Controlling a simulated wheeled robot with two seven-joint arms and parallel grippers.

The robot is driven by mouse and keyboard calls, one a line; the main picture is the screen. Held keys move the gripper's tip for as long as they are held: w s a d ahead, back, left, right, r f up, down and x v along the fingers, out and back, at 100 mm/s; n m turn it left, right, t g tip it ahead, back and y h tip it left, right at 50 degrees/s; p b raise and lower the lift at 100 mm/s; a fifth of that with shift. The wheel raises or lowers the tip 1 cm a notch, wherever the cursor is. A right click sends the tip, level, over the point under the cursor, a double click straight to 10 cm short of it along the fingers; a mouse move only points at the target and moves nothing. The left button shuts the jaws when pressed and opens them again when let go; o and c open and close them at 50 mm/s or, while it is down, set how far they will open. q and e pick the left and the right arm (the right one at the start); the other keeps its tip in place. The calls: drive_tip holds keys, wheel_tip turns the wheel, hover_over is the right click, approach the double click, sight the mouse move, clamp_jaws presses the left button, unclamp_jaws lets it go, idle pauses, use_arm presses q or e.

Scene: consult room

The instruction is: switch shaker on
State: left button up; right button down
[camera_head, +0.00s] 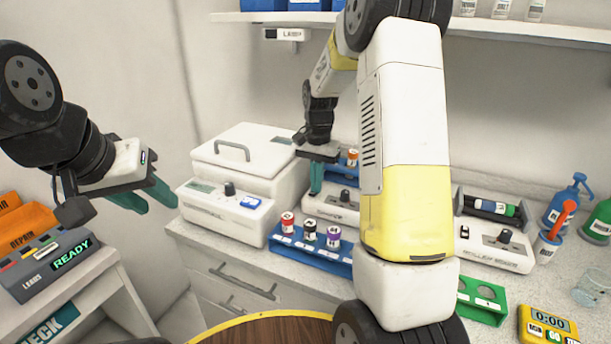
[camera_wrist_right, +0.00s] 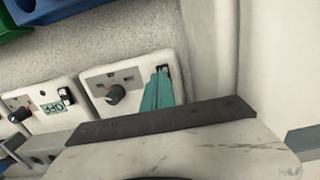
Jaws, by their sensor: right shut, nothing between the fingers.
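The shaker, which I take to be the middle white unit (camera_head: 334,208), stands on the counter with a dark knob and is partly hidden by my right arm. In the right wrist view its front panel (camera_wrist_right: 97,90) shows the knob and a small dark switch (camera_wrist_right: 162,70). My right gripper (camera_head: 316,192) is shut and empty, its teal fingers pointing down at this unit. In the wrist view its fingertips (camera_wrist_right: 161,72) are at the switch; whether they touch is unclear. The switch's position is mostly hidden. My left gripper (camera_head: 158,207) is open and empty, away at the left.
A lidded white box unit (camera_head: 232,215) stands left of the shaker. A blue rack (camera_head: 305,256) with capped tubes is in front. A shelf (camera_head: 520,29) hangs above.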

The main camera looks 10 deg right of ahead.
drive_tip(key=shift+r, duration=0.1)
wheel_tip(320, 180, up, 8)
drive_tip(key=shift+w, duration=0.15)
drive_tip(key=shift+d+f, duration=0.1)
drive_tip(key=shift+f, duration=0.1)
